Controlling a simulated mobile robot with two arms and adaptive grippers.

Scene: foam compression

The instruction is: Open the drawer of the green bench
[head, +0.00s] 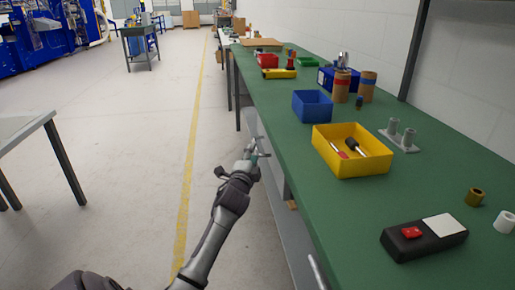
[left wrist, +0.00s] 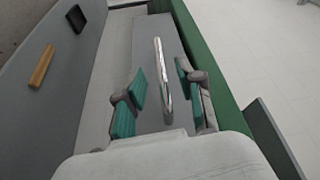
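The green bench (head: 440,165) runs along the right of the head view. My left gripper (head: 256,153) is beside its front edge, below the top. In the left wrist view, a grey drawer front (left wrist: 148,45) under the green edge carries a long silver handle (left wrist: 160,70). My left gripper, seen there with teal pads (left wrist: 158,88), is open. The handle lies between the two fingers in the picture, with gaps on both sides; its exact depth is hard to tell. The drawer looks shut. My right gripper is in neither view.
A yellow bin (head: 345,170) with tools, a blue bin (head: 312,105) and a black device (head: 402,246) stand on the bench top. A lower shelf (left wrist: 75,85) holds a wooden block (left wrist: 42,65) and a dark object (left wrist: 76,18). The floor (head: 120,170) on the left is clear.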

